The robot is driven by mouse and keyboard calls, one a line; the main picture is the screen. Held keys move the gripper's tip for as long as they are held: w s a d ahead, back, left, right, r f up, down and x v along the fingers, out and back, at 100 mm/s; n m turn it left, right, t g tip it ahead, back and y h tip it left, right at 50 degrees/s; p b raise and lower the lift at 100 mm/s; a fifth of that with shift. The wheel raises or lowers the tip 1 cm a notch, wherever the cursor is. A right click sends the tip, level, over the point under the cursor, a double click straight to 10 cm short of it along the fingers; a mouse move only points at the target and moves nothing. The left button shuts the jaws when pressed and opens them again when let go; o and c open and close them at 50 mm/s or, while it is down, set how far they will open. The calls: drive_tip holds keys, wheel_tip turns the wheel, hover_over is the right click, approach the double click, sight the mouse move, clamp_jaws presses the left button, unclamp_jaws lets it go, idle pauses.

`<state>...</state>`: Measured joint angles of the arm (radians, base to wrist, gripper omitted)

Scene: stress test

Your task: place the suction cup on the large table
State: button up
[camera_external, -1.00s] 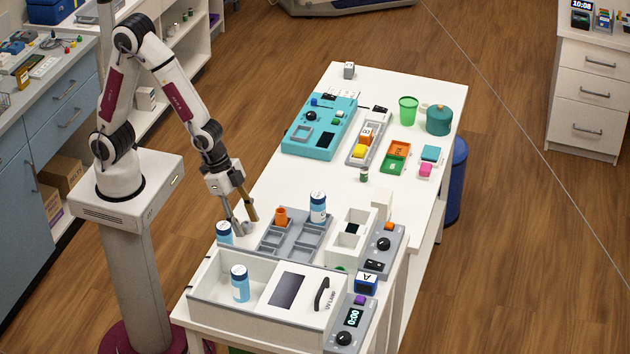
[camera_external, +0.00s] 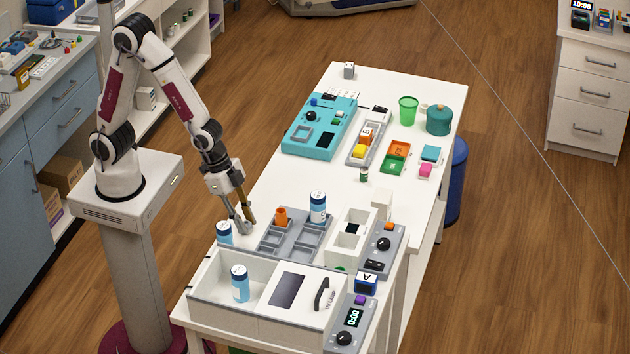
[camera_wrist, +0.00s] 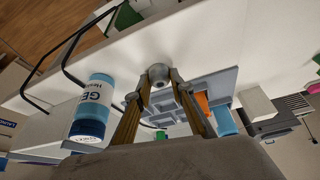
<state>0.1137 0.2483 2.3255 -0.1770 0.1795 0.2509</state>
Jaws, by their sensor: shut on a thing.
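A small grey rounded piece, which looks like the suction cup (camera_wrist: 158,74), sits between my fingertips in the wrist view. My gripper (camera_external: 243,221) is shut on it, low over the large white table (camera_external: 288,188), just left of the grey compartment tray. In the external view the piece is small and partly hidden by the fingers. I cannot tell whether it touches the tabletop.
The grey tray (camera_external: 270,246) holds an orange piece (camera_external: 281,215) and a blue-white bottle (camera_external: 318,207). Another bottle (camera_external: 224,232) stands close left of my gripper. A white open box (camera_external: 215,300) is in front. Bare tabletop lies behind the tray.

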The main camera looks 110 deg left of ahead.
sight(245, 222)
drive_tip(key=shift+r, duration=0.15)
wheel_tip(245, 222, up, 10)
idle(0.6)
drive_tip(key=shift+a+f, duration=0.1)
drive_tip(key=shift+f, duration=0.1)
idle(0.6)
